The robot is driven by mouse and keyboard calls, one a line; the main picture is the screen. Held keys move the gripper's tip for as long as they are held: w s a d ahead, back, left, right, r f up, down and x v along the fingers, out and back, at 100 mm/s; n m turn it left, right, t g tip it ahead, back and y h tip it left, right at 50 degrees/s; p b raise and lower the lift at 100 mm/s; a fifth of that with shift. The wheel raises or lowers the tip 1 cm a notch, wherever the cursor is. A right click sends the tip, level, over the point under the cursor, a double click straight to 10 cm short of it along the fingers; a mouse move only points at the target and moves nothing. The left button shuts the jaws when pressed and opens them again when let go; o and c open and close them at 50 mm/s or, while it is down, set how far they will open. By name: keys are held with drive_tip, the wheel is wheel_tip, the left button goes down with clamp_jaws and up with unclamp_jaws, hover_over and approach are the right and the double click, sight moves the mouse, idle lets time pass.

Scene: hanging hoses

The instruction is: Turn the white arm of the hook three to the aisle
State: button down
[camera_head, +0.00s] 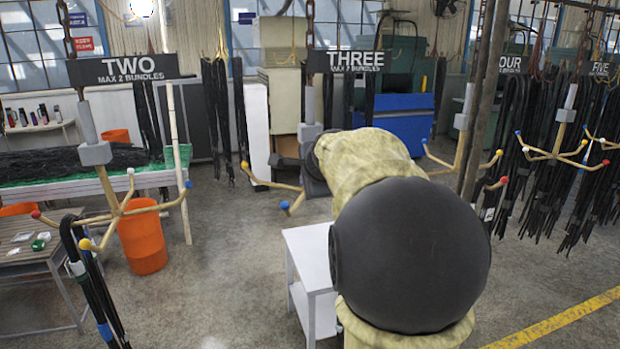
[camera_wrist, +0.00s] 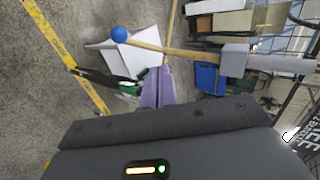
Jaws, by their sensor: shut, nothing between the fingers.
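Hook three hangs under the THREE sign (camera_head: 345,61); its grey hub (camera_head: 310,131) is partly covered by my arm. A yellow-tipped arm (camera_head: 268,184) and a blue-tipped arm (camera_head: 292,204) show to the left of my arm. The white tip of this hook cannot be made out for sure in either view. In the wrist view, the hub (camera_wrist: 234,60) is at the right, and the blue-tipped arm (camera_wrist: 160,46) reaches left from it. My gripper (camera_wrist: 158,72) is shut and empty, its fingertips just below that arm in the picture. A second wooden rod (camera_wrist: 171,28) runs upward there; contact is unclear.
Hook two (camera_head: 117,212) hangs at the left with dark hoses on it. A white table (camera_head: 308,245) stands below my arm, and an orange bucket (camera_head: 142,240) at the left. Hooks four and five with hoses are at the right. A yellow floor line (camera_head: 560,318) crosses the lower right.

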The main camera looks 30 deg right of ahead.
drive_tip(key=s+a+b, duration=0.2)
drive_tip(key=s, duration=0.9)
drive_tip(key=shift+s+a, duration=0.35)
drive_tip(key=shift+a, duration=0.05)
drive_tip(key=shift+w, duration=0.1)
idle(0.3)
drive_tip(key=s+a+f+n+g+y+b, duration=0.1)
drive_tip(key=a+f+n+b, duration=0.4)
drive_tip(key=f, duration=1)
drive_tip(key=s+a+f+n+g+b, duration=0.4)
drive_tip(key=f+n, duration=0.5)
drive_tip(key=f, duration=0.6)
drive_tip(key=s+a+f+n+g+y+b, duration=0.1)
drive_tip(key=s+a+f+n+g+b, duration=0.2)
drive_tip(key=f, duration=1.2)
drive_tip(key=s+a+n+b, duration=0.2)
drive_tip(key=a+n+b, duration=0.1)
drive_tip(key=a, duration=0.2)
drive_tip(key=shift+s+a+n+y, duration=0.25)
drive_tip(key=shift+a+n+y, duration=0.05)
drive_tip(key=shift+a+n, duration=0.1)
